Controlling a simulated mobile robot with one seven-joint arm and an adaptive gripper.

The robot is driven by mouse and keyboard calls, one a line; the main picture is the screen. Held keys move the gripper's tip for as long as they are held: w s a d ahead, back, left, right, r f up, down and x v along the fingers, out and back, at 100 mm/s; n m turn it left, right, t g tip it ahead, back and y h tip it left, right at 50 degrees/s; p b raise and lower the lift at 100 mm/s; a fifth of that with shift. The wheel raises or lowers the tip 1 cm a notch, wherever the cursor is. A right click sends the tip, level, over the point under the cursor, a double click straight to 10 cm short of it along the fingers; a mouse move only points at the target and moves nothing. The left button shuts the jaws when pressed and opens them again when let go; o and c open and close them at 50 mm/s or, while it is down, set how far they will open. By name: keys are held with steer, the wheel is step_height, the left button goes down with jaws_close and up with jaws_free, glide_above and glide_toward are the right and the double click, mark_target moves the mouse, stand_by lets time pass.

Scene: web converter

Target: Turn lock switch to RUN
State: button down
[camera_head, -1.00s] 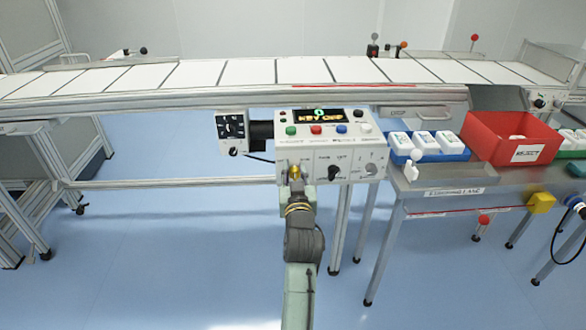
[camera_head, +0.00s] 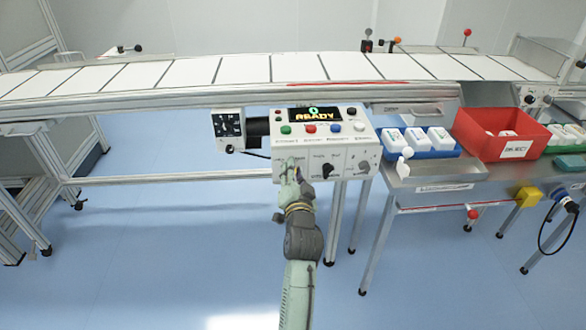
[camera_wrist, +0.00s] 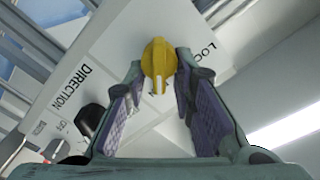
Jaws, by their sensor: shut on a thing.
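The control panel (camera_head: 349,150) hangs below the conveyor, and its display (camera_head: 315,114) shows a green 0 above READY. The yellow lock switch (camera_wrist: 157,62) sticks out of the panel face beside lettering that starts with LOC. My gripper (camera_wrist: 160,66) has a finger on each side of the switch, with the fingertips closed against it. In the head view my gripper (camera_head: 290,172) is at the panel's lower left and hides the switch. The RUN marking cannot be read.
A black selector knob (camera_head: 327,170) sits right of my gripper, with a grey dial (camera_head: 364,166) beyond it. Coloured buttons line the panel top. A red bin (camera_head: 486,146) and a blue tray (camera_head: 436,154) stand on the right-hand table.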

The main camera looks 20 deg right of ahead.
steer(key=shift+d+m, duration=0.1)
steer(key=shift+m, duration=0.2)
steer(key=c, duration=1.4)
jaws_free()
steer(key=v, duration=1.2)
